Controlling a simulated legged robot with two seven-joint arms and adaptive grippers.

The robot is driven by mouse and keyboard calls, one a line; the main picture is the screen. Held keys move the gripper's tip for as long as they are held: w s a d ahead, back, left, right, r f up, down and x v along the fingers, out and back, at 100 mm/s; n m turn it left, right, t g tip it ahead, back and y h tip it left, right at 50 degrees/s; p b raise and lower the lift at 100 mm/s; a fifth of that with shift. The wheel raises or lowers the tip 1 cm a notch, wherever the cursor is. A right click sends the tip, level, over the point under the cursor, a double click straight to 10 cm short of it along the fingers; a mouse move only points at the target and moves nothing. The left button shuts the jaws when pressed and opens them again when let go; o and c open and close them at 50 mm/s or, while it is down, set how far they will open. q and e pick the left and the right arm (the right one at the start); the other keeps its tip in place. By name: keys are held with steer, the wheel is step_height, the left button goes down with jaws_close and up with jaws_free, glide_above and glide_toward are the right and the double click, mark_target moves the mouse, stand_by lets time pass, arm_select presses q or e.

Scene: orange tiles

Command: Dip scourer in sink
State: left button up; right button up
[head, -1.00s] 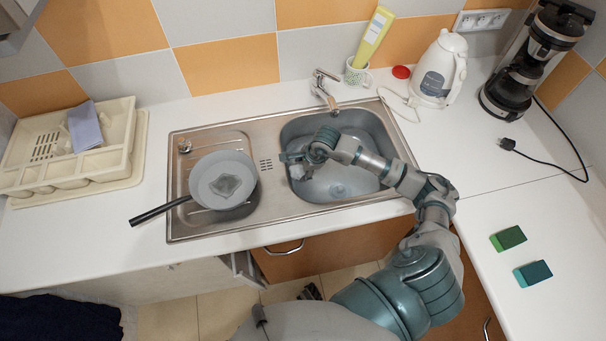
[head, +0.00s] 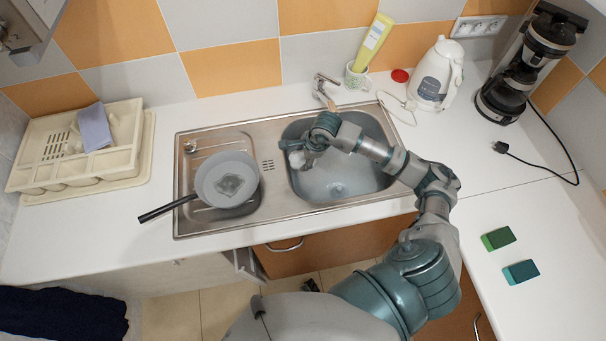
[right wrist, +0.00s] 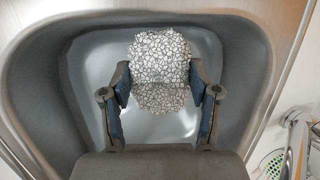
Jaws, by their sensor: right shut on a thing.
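The sink (head: 340,187) is a steel basin right of a drainboard. The scourer (right wrist: 160,70) is a pale pad with a dark mesh pattern, seen in the right wrist view. My right gripper (right wrist: 160,92) is shut on it, a finger on each side, with the basin floor behind. In the head view my right gripper (head: 300,157) is over the left part of the basin, and the scourer is mostly hidden. I cannot tell how far it is above the basin floor. My left gripper is not in view.
A pan (head: 223,172) with a dark stain rests on the drainboard. The tap (head: 325,90) stands behind the basin. A cup (head: 357,77) with a yellow bottle, a kettle (head: 437,75) and a coffee maker (head: 525,65) stand behind. Green (head: 498,238) and teal (head: 521,272) sponges lie right.

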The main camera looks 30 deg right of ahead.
mark_target(300, 156)
step_height(300, 156, up, 3)
steer(key=shift+r+p, duration=0.1)
steer(key=shift+p, duration=0.65)
steer(key=shift+r+p, duration=0.55)
steer(key=shift+r, duration=0.8)
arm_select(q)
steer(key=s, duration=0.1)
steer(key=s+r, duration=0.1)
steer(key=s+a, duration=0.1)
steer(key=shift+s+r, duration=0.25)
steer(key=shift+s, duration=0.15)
